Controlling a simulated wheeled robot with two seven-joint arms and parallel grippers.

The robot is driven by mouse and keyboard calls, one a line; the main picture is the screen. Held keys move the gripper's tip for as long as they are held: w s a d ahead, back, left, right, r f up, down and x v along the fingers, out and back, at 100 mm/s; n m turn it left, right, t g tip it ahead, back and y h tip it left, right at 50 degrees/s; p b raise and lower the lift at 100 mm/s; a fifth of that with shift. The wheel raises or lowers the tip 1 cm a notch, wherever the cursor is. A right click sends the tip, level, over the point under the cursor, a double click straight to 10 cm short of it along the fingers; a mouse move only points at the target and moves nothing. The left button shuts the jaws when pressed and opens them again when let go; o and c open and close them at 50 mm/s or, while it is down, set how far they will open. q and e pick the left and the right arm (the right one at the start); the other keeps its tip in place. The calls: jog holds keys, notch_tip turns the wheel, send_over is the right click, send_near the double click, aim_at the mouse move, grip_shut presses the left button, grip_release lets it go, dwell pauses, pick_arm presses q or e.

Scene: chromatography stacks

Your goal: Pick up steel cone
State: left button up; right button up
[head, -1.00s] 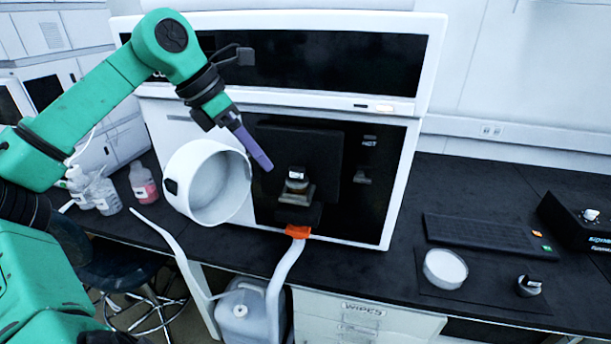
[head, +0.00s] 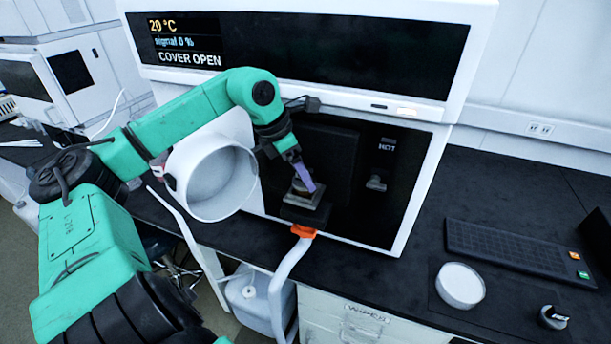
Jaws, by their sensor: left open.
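A small steel piece that looks like the steel cone (head: 306,200) sits on a dark ledge in the open front of the white instrument. My left gripper (head: 304,180) points down at it, and its purple finger overlaps the piece's upper part in the head view. The gripper is open. I cannot tell whether the finger touches the piece or is in front of it. Part of the piece is hidden behind the finger. My right gripper is not in view.
A round white cover (head: 212,178) hangs open left of the ledge, close to my left forearm. The instrument's display (head: 187,42) reads "COVER OPEN". A white dish (head: 461,286), a small dark-topped piece (head: 553,318) and a keyboard (head: 515,250) lie on the bench at right.

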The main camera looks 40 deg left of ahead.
pick_arm(q)
jog(key=shift+w+d+f, duration=0.1)
jog(key=shift+d+f, duration=0.05)
jog(key=shift+f, duration=0.5)
jog(key=c, duration=1.3)
